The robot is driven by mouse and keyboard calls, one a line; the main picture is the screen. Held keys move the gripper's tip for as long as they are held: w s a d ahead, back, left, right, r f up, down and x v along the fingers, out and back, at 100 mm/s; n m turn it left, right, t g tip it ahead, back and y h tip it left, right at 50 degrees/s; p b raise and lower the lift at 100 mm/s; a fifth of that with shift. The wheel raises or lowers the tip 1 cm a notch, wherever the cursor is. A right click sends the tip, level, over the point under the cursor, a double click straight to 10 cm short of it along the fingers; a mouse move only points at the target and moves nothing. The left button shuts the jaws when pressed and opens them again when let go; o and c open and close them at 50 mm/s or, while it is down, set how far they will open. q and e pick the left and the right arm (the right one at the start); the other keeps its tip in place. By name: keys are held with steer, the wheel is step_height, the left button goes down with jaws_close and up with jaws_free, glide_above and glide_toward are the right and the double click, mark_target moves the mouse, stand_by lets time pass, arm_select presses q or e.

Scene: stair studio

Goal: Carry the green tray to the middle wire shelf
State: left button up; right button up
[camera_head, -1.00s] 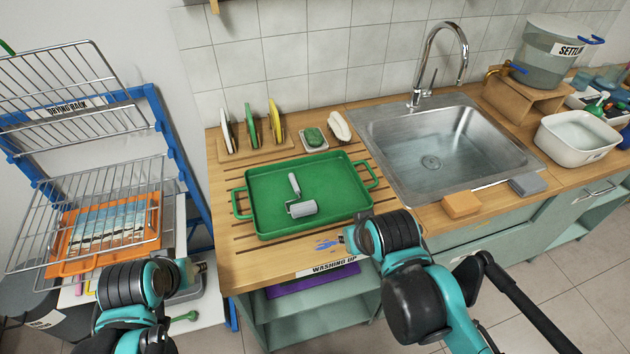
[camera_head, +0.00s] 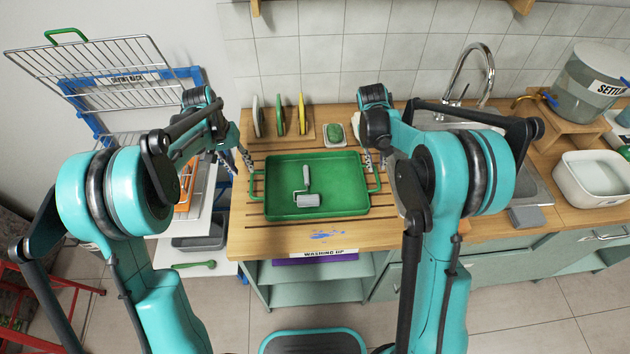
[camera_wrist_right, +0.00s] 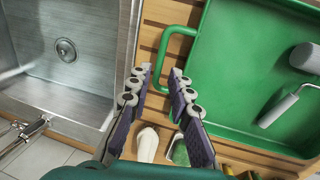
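The green tray (camera_head: 335,206) lies flat on the slatted wooden counter, with a grey-headed roller (camera_head: 308,199) in it. My left gripper (camera_head: 246,161) is beside the tray's left handle, its fingers seeming apart; contact cannot be told. My right gripper (camera_head: 375,160) is at the tray's right handle. In the right wrist view its fingers (camera_wrist_right: 161,70) are open and empty, pointing toward the handle (camera_wrist_right: 164,48). On the drying rack (camera_head: 185,73) at left, the top wire shelf (camera_head: 95,70) is tilted up. The middle wire shelf is mostly hidden by my left arm.
An orange tray (camera_head: 185,186) shows low in the rack. Sponges and plates (camera_head: 280,118) stand behind the green tray, with a green scrubber (camera_head: 334,133) beside them. The sink (camera_head: 520,180) lies right of it.

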mark_target(251, 183)
arm_select(q)
steer(key=shift+a, duration=0.1)
steer(key=shift+f, duration=0.15)
arm_select(e)
steer(key=shift+f, duration=0.1)
